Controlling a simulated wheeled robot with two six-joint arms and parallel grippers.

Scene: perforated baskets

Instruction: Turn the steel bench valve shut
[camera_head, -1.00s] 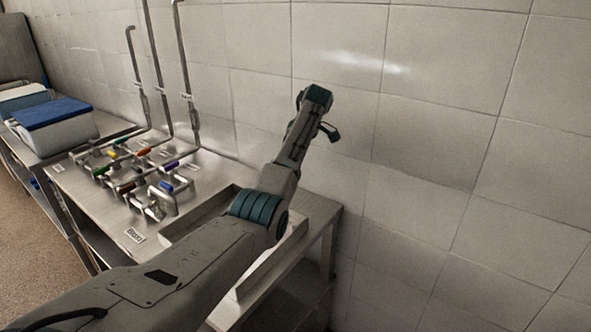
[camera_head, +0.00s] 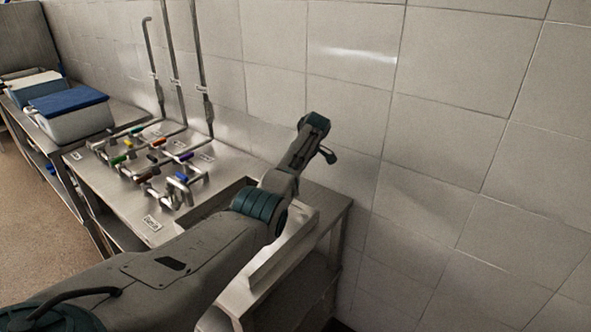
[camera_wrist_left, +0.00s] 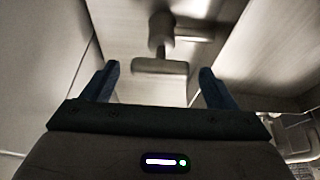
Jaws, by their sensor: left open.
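Several valves with coloured handles stand on a steel bench (camera_head: 110,200) in the head view, joined by pipes. A blue-handled one (camera_head: 182,177) is nearest the bench's front right. I cannot tell which is the task's valve. My left arm reaches over the bench's right side, its end near the wall. In the left wrist view, my left gripper (camera_wrist_left: 160,70) is open and empty. A grey T-shaped handle (camera_wrist_left: 160,67) on a short stem lies ahead, between the fingers in the picture, with no visible contact. My right gripper is not in view.
A tiled wall (camera_head: 440,120) rises behind the bench, with vertical pipes (camera_head: 175,70) on it. A box with a blue lid (camera_head: 68,107) stands on the surface at left. A white label (camera_head: 152,222) lies near the bench's front edge. Brown floor (camera_head: 35,205) is clear at left.

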